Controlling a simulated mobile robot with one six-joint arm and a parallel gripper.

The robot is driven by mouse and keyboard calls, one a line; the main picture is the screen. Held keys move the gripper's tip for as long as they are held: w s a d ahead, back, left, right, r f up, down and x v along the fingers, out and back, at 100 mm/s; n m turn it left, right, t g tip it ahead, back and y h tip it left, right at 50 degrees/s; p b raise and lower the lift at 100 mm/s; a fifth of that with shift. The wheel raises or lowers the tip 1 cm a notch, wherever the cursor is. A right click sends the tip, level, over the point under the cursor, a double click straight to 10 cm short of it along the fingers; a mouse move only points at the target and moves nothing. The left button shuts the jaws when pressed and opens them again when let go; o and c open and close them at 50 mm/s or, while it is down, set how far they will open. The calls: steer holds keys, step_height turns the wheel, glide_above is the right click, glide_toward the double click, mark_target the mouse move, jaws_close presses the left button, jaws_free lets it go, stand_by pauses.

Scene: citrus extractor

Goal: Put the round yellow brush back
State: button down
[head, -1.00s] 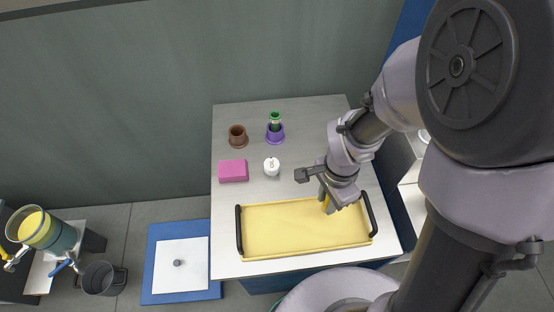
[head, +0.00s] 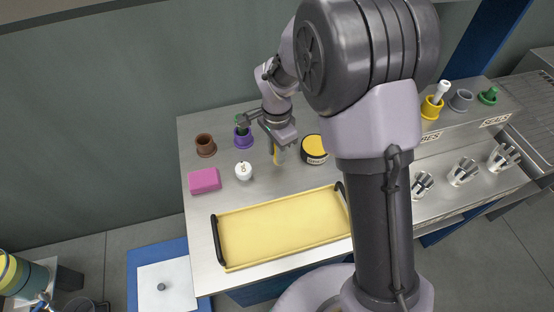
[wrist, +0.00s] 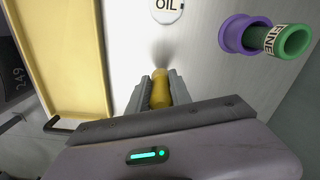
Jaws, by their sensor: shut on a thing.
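My gripper (head: 279,148) is shut on the yellow brush (head: 276,157) and holds it pointing down over the grey table. In the wrist view the brush (wrist: 160,88) sits between the fingers, with a dark blur past its tip. A round black-and-yellow container (head: 314,150) stands on the table just right of the gripper in the head view. Its label is too small to read surely. I cannot tell whether the brush tip touches the table.
A white oil pot (head: 243,171), pink block (head: 204,181), brown cup (head: 205,145) and purple cup (head: 242,139) with a green thing in it stand left of the gripper. The yellow tray (head: 280,229) lies in front, empty. A shelf with several cups (head: 461,101) is at right.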

step_height(320, 180, down, 4)
steer(key=shift+r+b, duration=0.2)
steer(key=shift+b, duration=0.6)
steer(key=shift+r, duration=0.2)
steer(key=c, duration=1.2)
jaws_free()
steer(key=shift+o, duration=0.2)
steer(key=shift+f, duration=0.15)
